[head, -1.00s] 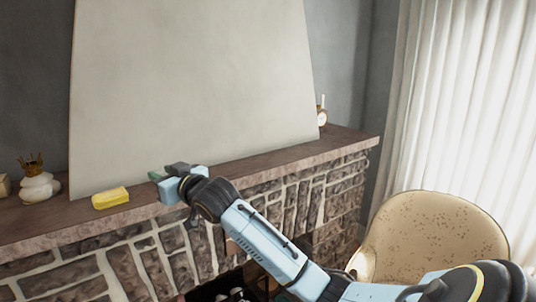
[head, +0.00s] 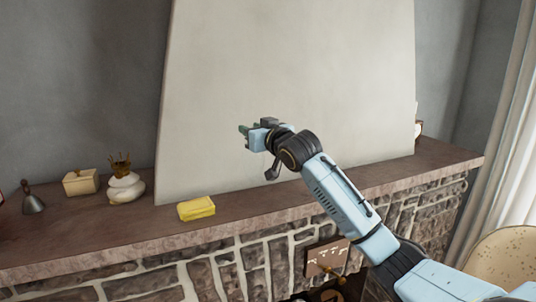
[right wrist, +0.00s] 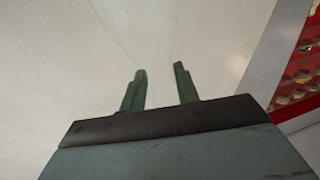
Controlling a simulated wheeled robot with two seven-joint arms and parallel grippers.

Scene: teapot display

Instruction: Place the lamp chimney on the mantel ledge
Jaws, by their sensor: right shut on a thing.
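The lamp chimney (right wrist: 155,48) seems to be clear glass; only faint edges of it show between and beyond my green fingertips in the right wrist view. My right gripper (head: 244,132) is shut on it, with the fingers a little apart around it; the fingers also show in the right wrist view (right wrist: 160,88). In the head view the chimney cannot be made out. The gripper is above the brown mantel ledge (head: 262,206), against the pale chimney breast behind. My left gripper is not in view.
On the ledge stand a yellow block (head: 196,208), a white pot with a gold crown-like top (head: 126,188), a cream lidded box (head: 81,182) and a grey bell-shaped thing (head: 33,203). A beige chair (head: 505,258) is at lower right.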

